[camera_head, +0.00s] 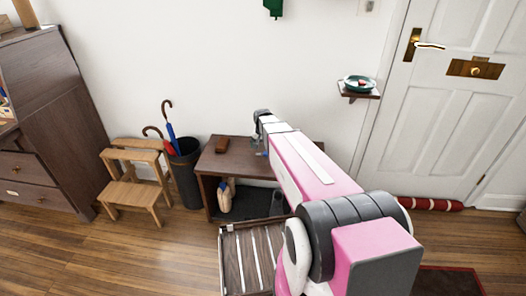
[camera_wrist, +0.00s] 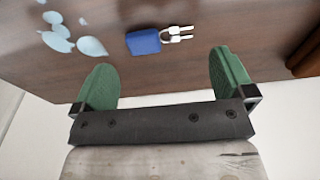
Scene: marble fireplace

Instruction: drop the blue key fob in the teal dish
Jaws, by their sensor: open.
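The blue key fob (camera_wrist: 143,41) lies on the dark wooden top of a low bench (camera_head: 232,164), with silver keys (camera_wrist: 178,33) attached on its right. My gripper (camera_wrist: 163,65) is open and empty, its two green fingers pointing toward the fob, which lies beyond the fingertips and between their lines. In the head view my arm reaches over the bench and largely hides the gripper and fob.
Pale blue flat pieces (camera_wrist: 75,36) lie left of the fob. An umbrella stand (camera_head: 186,174) and wooden step stool (camera_head: 135,184) are left of the bench; a white door (camera_head: 450,110) is right of the shelf.

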